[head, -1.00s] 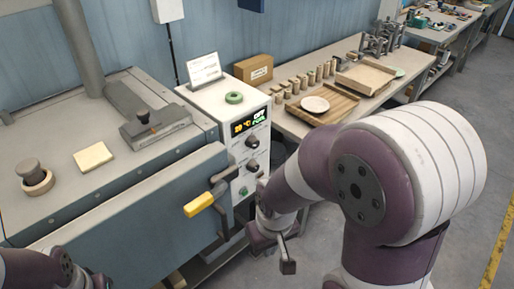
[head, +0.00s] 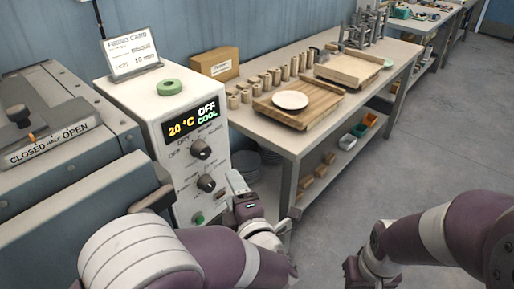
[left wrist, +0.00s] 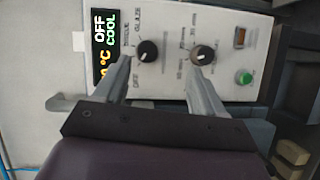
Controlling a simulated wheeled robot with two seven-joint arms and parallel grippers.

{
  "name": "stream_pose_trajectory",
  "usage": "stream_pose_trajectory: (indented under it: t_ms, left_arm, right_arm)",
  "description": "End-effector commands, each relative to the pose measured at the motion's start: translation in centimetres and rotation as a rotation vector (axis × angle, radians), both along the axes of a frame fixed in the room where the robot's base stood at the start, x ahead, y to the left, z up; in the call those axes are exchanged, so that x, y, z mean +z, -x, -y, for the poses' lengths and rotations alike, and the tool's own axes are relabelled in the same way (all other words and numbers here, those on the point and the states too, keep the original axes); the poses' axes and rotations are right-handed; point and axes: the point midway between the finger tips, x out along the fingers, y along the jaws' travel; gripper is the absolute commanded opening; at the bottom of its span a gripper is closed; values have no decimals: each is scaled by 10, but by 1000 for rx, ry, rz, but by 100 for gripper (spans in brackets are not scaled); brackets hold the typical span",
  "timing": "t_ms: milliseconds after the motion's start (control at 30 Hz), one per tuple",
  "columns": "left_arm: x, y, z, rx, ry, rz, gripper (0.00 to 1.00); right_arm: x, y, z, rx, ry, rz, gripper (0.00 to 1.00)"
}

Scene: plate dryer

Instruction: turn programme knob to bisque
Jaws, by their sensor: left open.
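The white control box (head: 165,120) has a display (head: 193,120) reading 20 °C, OFF and COOL. Below it is the upper dark knob (head: 201,149), with DRY and OFF among its printed labels; in the left wrist view this knob (left wrist: 147,50) has OFF and GLAZE beside it. A second knob (head: 206,183) sits below; it also shows in the left wrist view (left wrist: 203,54). My left gripper (head: 240,193) is open at the right of the panel. In the left wrist view its fingers (left wrist: 160,70) are apart, near the two knobs, holding nothing. My right gripper (head: 364,270) is low, away from the box; its jaws are unclear.
A green button (head: 198,218) is low on the panel. A green ring (head: 171,87) and a card (head: 132,54) stand on the box. A workbench (head: 270,130) with wooden pieces is behind to the right. Open floor (head: 430,150) lies at the right.

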Motion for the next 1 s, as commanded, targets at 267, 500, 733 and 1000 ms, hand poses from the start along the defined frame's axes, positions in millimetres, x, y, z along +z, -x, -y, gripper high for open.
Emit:
stream_pose_trajectory:
  t_ms: [267, 500, 733, 1000]
  left_arm:
    - [13, -21, -26, 60, 49, 92, 70]
    - [12, -75, -56, 56, 48, 90, 70]
    - [11, -102, -71, 52, 48, 89, 70]
    - [11, -106, -73, 51, 47, 89, 70]
  right_arm:
    - [4, 0, 0, 0, 0, -1, 0]
    - [8, 0, 0, 0, 0, -1, 0]
    - [10, 0, 0, 0, 0, -1, 0]
    - [10, 0, 0, 0, 0, -1, 0]
